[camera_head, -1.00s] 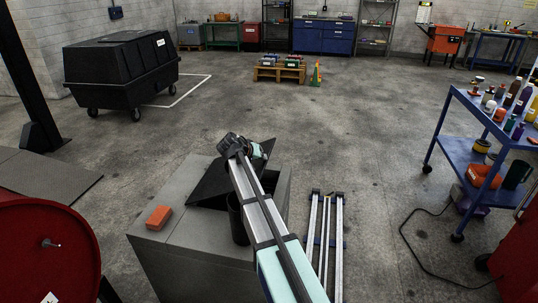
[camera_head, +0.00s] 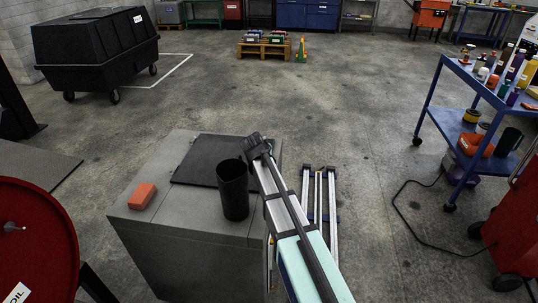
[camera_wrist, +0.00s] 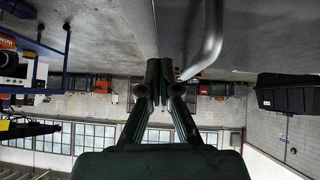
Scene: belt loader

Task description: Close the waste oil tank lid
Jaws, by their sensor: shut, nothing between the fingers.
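The waste oil tank (camera_head: 185,262) is a grey box in the lower middle of the head view. Its dark lid (camera_head: 200,168) lies flat, or nearly so, on the tank's top; whether it is fully seated cannot be told. A black cylinder (camera_head: 233,195) stands on the top in front of the lid and hides part of its near edge. My gripper (camera_head: 252,139) is by the tank's right rear edge, right of the lid. In the wrist view my gripper (camera_wrist: 159,66) is shut and empty, with a bent grey bar (camera_wrist: 208,42) close beside it.
An orange brick (camera_head: 141,196) lies on the tank's top left. A red drum (camera_head: 40,240) is at lower left. Metal rails (camera_head: 319,200) lie right of the tank. A blue cart (camera_head: 465,135) with bottles stands at right.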

